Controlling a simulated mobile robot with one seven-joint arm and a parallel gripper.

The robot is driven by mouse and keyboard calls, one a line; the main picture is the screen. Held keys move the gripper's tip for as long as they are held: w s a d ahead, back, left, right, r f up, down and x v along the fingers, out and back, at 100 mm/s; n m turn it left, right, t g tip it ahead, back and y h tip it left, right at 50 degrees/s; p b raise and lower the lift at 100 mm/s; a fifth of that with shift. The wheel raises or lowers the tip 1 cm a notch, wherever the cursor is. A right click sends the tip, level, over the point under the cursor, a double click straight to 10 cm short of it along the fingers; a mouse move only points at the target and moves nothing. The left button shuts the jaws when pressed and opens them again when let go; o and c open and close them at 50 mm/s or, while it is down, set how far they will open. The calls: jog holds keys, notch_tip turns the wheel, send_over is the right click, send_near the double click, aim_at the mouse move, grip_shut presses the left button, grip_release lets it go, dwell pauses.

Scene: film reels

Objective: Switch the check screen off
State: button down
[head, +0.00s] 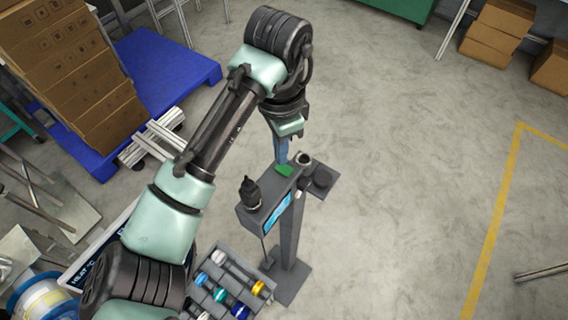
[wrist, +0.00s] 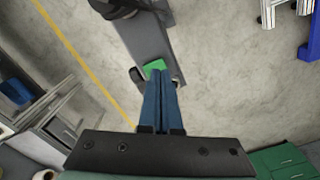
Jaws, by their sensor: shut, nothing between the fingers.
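The check screen (head: 278,213) is a lit blue panel on the side of a grey box on a post. A green pad (head: 284,170) lies on top of the box at its far end; it also shows in the wrist view (wrist: 154,66), just beyond my fingertips. My gripper (head: 281,159) is shut and empty, its blue fingers pointing down close to the green pad. In the wrist view the shut fingers (wrist: 158,82) cover part of the box top by the pad. I cannot tell whether they touch it.
A black knobbed fitting (head: 251,192) stands on the near end of the box. A tray (head: 231,262) of coloured reels lies below. A blue pallet (head: 190,72) with cartons is at the left.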

jog(key=shift+f+b, duration=0.7)
jog(key=shift+f, duration=0.55)
dwell(0.4)
notch_tip(320, 180, up, 7)
jog(key=p, duration=0.6)
jog(key=shift+r+p, duration=0.1)
jog(key=shift+p, duration=0.25)
dwell(0.3)
